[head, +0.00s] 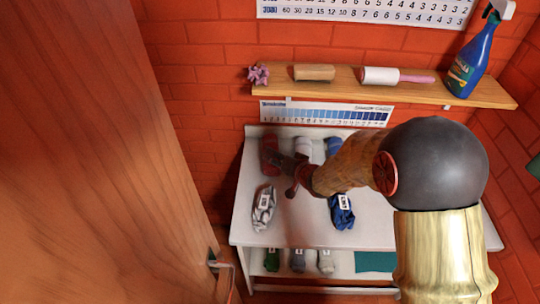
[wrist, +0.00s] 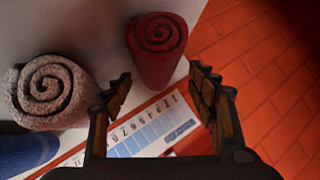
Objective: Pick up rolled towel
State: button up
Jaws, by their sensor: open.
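Several rolled towels lie on a white table. A dark red rolled towel (head: 269,156) is at the back left, also in the wrist view (wrist: 157,55). Beside it are a pale rolled towel (head: 303,147), which shows its spiral end in the wrist view (wrist: 48,95), and a blue one (head: 333,146). Nearer are a grey-white patterned towel (head: 264,208) and another blue towel (head: 342,212), both with labels. My gripper (head: 290,178) is over the table, close to the red towel. In the wrist view my gripper (wrist: 161,90) is open and empty, with the red towel beyond its fingertips.
A lower shelf holds more rolls (head: 298,260) and a teal cloth (head: 374,262). A wooden door (head: 100,150) fills the left.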

jog(key=x, duration=0.2)
jog(key=b+x, duration=0.1)
jog(key=shift+w+a+f, duration=0.1)
jog(key=shift+f, duration=0.4)
jog(key=shift+w+a+f+b, duration=0.15)
jog(key=shift+w+a+b, duration=0.05)
jog(key=shift+w+b, duration=0.2)
jog(key=c, duration=0.8)
jog(key=shift+c, duration=0.2)
